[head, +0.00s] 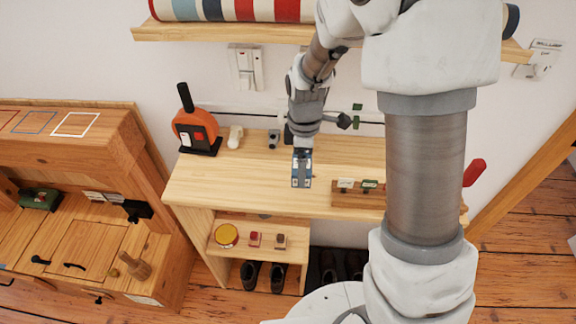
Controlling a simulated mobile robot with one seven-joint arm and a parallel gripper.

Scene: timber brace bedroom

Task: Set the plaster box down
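My gripper (302,156) points down over the light wooden shelf-table (235,185), near the middle of its top.
An orange and black device (196,133) and a small white item (235,137) stand left on the top. A wooden rack (358,198) lies to the right. The lower shelf holds a yellow-lidded jar (226,235). Bare wood lies left of my gripper.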

